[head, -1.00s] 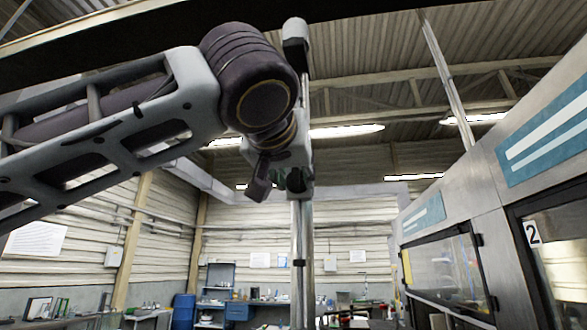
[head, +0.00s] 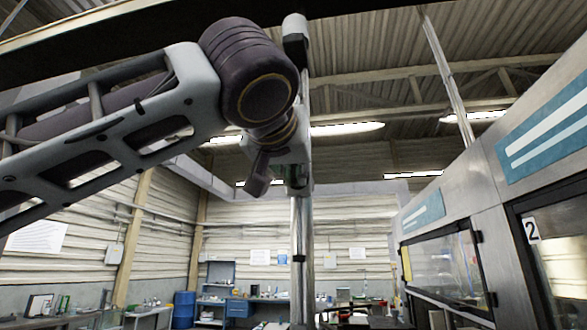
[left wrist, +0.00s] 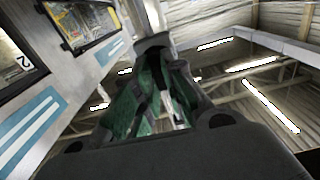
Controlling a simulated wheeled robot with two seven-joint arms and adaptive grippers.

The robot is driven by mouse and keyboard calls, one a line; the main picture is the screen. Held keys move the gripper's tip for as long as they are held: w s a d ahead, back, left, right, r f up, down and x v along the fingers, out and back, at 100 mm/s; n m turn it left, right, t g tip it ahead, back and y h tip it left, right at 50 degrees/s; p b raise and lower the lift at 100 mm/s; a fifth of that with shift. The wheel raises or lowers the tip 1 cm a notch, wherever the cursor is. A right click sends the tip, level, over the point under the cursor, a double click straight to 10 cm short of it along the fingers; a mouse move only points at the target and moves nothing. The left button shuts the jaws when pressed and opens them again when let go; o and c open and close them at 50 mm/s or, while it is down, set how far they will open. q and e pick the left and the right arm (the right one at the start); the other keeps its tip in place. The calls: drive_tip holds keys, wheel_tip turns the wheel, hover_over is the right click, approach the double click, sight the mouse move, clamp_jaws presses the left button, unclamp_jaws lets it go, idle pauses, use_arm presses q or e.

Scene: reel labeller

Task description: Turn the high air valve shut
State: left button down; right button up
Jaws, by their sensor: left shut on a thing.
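A vertical metal air pipe (head: 301,225) stands in the middle of the head view. My left gripper (head: 296,178) is raised beside it, high above the benches. In the left wrist view, the green-padded fingers of my left gripper (left wrist: 155,100) are shut on a dark part between them, close to the pipe (left wrist: 150,14). That part appears to be the valve's handle, but the fingers and wrist mostly hide it. I cannot tell the handle's angle. My right gripper shows in neither view.
Grey machine cabinets with blue stripes (head: 557,133) stand at the right. Workbenches with small items (head: 240,308) and a blue barrel (head: 184,309) are far back. A dark beam (head: 200,22) crosses above my arm. The air left of the pipe is mostly clear.

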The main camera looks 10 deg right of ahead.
use_arm(q)
drive_tip(key=shift+f+m+b, duration=0.1)
drive_tip(key=shift+m+b, duration=0.2)
drive_tip(key=shift+m, duration=0.2)
drive_tip(key=shift+d+m, duration=0.1)
drive_tip(key=shift+m, duration=1.1)
drive_tip(key=shift+s+d+f+m+p, duration=0.1)
drive_tip(key=shift+m+p, duration=0.15)
drive_tip(key=shift+m, duration=3.3)
drive_tip(key=shift+f+m+p, duration=0.1)
drive_tip(key=shift+m+p, duration=0.1)
drive_tip(key=shift+m, duration=3.35)
drive_tip(key=c, duration=1.5)
unclamp_jaws()
drive_tip(key=shift+r, duration=0.1)
